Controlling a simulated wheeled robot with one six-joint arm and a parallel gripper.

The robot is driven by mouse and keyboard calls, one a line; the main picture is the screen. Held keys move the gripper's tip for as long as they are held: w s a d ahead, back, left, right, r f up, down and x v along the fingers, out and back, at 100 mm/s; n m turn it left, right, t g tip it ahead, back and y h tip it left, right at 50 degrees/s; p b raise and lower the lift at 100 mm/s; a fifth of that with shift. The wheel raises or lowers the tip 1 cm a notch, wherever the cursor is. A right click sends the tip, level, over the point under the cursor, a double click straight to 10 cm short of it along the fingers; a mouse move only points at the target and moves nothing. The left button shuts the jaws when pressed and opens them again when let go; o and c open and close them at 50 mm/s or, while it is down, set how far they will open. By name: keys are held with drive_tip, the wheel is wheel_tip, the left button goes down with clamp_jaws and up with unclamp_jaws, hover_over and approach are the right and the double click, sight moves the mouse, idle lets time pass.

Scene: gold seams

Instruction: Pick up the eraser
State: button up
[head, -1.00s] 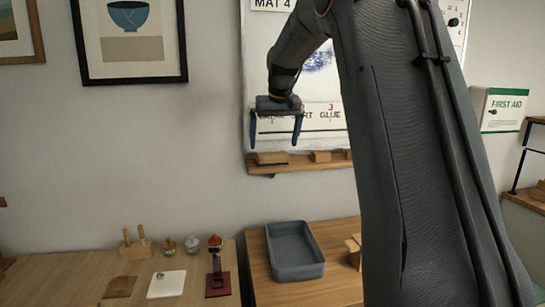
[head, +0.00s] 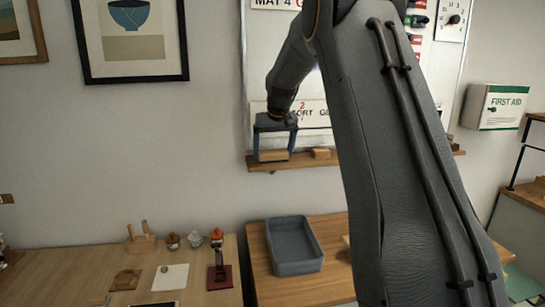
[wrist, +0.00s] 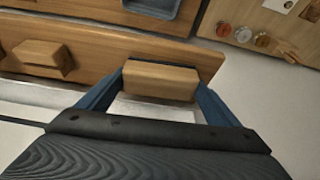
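A tan wooden block, which looks like the eraser (head: 273,155), rests on the wooden ledge under the whiteboard. It also shows in the wrist view (wrist: 160,80). My gripper (head: 274,150) points down over the block, with one blue finger at each end of it. In the wrist view, the fingertips (wrist: 160,84) stand on both sides of the block, very close to its ends. The fingers look open. I cannot tell whether they touch it.
A second, smaller wooden block (head: 321,153) sits on the ledge (head: 296,163) to the right; the whiteboard (head: 252,70) is behind. Below are a grey tray (head: 295,268) on a table and several small items, including a red mat (head: 220,278), on the left table.

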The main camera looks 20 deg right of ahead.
sight(273, 151)
drive_tip(key=c, duration=0.3)
drive_tip(key=shift+r, duration=0.1)
drive_tip(key=shift+c, duration=0.2)
wheel_tip(273, 151, up, 10)
drive_tip(key=b, duration=0.3)
drive_tip(key=o, duration=0.6)
drive_tip(key=c, duration=0.4)
drive_tip(key=shift+c, duration=0.2)
